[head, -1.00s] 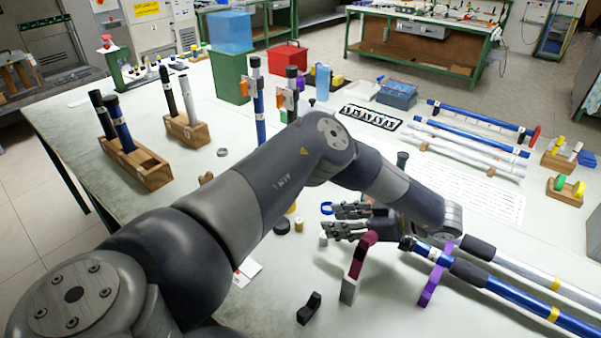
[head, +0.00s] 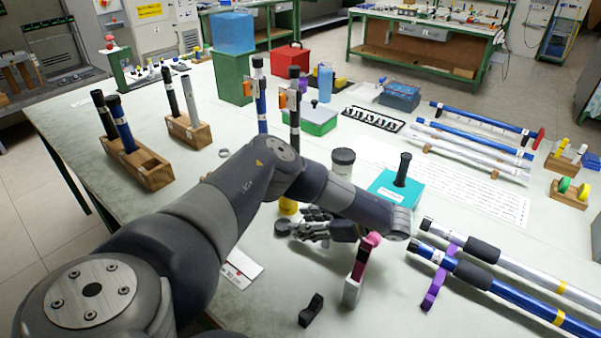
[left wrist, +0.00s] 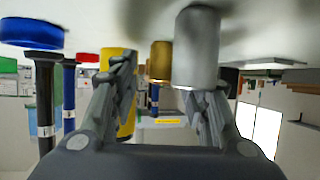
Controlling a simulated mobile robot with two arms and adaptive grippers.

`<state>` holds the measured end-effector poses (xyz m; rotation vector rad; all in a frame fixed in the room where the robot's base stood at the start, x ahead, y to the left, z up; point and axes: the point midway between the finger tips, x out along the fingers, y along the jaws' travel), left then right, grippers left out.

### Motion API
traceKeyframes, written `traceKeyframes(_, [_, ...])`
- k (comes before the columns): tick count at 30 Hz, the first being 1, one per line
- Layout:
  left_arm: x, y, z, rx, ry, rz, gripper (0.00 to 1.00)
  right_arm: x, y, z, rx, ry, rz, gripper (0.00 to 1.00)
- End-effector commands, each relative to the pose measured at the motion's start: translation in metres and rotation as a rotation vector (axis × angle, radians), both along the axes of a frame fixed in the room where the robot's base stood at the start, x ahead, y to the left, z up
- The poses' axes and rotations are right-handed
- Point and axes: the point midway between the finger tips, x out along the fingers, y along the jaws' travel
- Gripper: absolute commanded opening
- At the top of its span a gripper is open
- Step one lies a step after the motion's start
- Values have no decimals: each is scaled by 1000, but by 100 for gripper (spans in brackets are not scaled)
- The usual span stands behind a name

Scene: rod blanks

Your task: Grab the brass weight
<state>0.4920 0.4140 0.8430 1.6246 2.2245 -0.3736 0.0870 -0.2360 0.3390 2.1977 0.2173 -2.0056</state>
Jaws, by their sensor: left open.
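The brass weight (left wrist: 161,62) is a small gold-coloured cylinder in the left wrist view. It stands beyond the fingertips, within the gap between them and beside a larger silver cylinder (left wrist: 197,45). The silver cylinder is nearer, in front of the right-hand finger in that view. My left gripper (left wrist: 164,85) is open, with nothing clamped between its fingers. My right gripper is not in view.
A teal block with a black handle (head: 398,187) and a dark-lidded jar (head: 343,162) stand behind the forearm.

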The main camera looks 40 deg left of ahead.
Motion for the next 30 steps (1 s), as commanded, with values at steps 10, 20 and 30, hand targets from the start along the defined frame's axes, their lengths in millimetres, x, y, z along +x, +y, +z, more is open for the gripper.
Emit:
traceKeyframes(10, [-1, 3, -1, -1, -1, -2, 29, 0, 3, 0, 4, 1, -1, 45])
traceKeyframes(20, [-1, 3, -1, 0, 0, -1, 0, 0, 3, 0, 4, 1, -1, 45])
traceKeyframes(30, [1, 3, 23, 0, -4, -4, 0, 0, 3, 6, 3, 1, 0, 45])
